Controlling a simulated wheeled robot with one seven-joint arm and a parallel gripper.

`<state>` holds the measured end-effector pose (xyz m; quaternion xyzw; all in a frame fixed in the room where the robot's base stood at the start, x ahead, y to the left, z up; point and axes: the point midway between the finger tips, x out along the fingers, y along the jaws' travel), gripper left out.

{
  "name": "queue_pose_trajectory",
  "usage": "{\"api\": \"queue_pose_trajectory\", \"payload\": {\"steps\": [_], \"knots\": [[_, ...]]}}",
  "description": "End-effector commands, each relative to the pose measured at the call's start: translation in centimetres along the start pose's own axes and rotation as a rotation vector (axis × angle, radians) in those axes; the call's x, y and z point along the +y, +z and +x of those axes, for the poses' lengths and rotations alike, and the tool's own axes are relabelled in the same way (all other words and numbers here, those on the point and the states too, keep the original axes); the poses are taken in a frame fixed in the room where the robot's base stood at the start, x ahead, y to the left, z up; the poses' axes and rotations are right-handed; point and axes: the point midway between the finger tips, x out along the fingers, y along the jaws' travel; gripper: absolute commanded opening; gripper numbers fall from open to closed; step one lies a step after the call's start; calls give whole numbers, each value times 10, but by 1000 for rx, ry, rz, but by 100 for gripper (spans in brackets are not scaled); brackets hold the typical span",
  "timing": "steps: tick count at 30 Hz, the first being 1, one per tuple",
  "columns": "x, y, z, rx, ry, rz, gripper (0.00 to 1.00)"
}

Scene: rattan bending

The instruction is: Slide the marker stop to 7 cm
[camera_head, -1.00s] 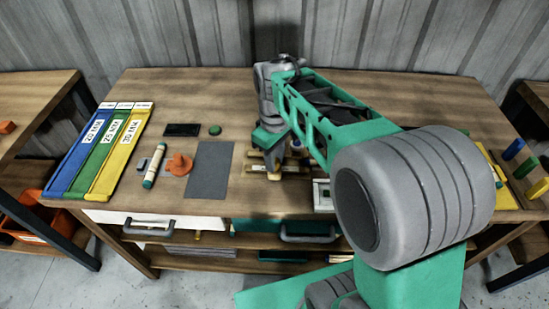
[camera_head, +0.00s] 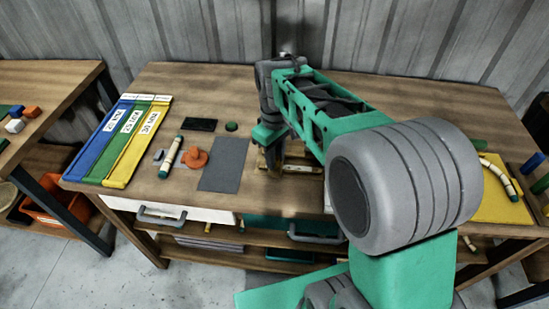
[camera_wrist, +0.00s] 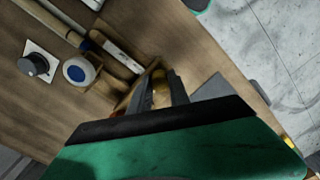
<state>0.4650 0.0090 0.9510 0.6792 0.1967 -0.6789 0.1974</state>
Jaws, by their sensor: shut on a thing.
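My gripper (camera_head: 271,167) points down at the front middle of the bench, at the left end of a low wooden jig (camera_head: 302,168). In the wrist view my gripper (camera_wrist: 165,100) is shut on a small yellow-tan piece (camera_wrist: 161,88), which looks like the marker stop. The fingers hide much of it. The jig (camera_wrist: 118,60) runs from the fingers toward the upper left in that view. No scale marks can be read, so I cannot tell the stop's distance.
A grey mat (camera_head: 224,165) lies just left of my gripper. Further left are an orange piece (camera_head: 195,158), a banded rod (camera_head: 171,158) and blue, green and yellow labelled strips (camera_head: 138,140). A yellow mat (camera_head: 500,205) is at the right. The back of the bench is mostly clear.

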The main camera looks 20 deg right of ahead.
Motion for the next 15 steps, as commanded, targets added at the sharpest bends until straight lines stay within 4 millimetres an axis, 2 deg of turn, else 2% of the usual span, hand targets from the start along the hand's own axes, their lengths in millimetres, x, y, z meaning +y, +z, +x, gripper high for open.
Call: {"api": "queue_pose_trajectory", "payload": {"steps": [6,7,15], "knots": [[2,2,0,-2,-1,5,0],[2,2,0,-2,-1,5,24],[0,1,0,-1,-1,1,44]]}}
